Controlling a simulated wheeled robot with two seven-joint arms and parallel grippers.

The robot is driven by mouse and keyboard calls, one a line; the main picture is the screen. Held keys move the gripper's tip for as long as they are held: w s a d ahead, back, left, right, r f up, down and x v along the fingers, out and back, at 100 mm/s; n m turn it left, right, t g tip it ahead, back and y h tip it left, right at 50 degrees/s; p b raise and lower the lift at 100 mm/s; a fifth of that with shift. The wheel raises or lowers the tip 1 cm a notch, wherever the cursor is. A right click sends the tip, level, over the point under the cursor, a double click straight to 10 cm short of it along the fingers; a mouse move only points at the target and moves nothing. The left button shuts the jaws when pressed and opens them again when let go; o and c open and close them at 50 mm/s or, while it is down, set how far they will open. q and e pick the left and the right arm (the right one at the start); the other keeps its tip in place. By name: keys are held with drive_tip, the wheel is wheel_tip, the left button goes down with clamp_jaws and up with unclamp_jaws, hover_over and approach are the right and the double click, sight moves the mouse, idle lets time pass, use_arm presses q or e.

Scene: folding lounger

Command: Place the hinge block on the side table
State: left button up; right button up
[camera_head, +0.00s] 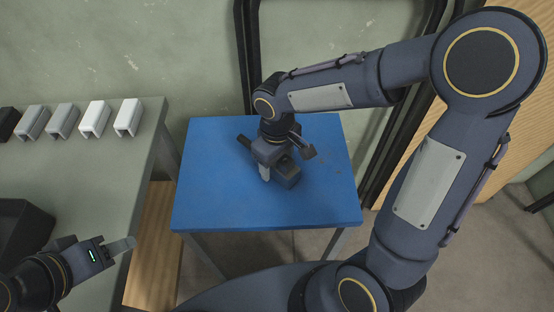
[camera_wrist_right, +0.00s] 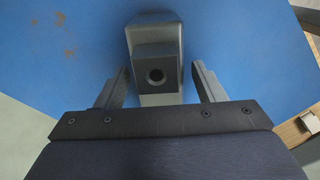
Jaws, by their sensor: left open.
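The hinge block (camera_head: 288,174) is a dark grey block with a round hole in its face. It appears to rest on the blue side table (camera_head: 205,200), near the middle of the top. My right gripper (camera_head: 284,164) is low over the table at the block. In the right wrist view the hinge block (camera_wrist_right: 156,52) is between the two fingers, with a narrow gap beside it, so the jaws look open around it. The gripper hides part of the block in the head view. My left gripper (camera_head: 112,247) is open and empty at the lower left.
A grey-green workbench (camera_head: 80,180) stands at the left, with a row of several grey and white channel-shaped blocks (camera_head: 95,118) along its back. A dark box (camera_head: 22,228) is on its near part. Black frame tubes rise behind the table. Most of the blue top is clear.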

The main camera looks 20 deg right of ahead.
drive_tip(key=shift+r, duration=0.35)
wheel_tip(320, 180, up, 12)
drive_tip(key=p, duration=0.2)
drive_tip(key=s+d+f+m+t+y, duration=0.1)
drive_tip(key=s+d+m+t+y, duration=0.2)
drive_tip(key=s, duration=1.1)
drive_tip(key=d+m+t, duration=0.2)
drive_tip(key=d+m, duration=0.2)
drive_tip(key=shift+s+f+m+t+y, duration=0.2)
drive_tip(key=shift+s+m+t+y, duration=0.1)
drive_tip(key=shift+s+y, duration=0.1)
wheel_tip(320, 180, up, 5)
drive_tip(key=p, duration=0.5)
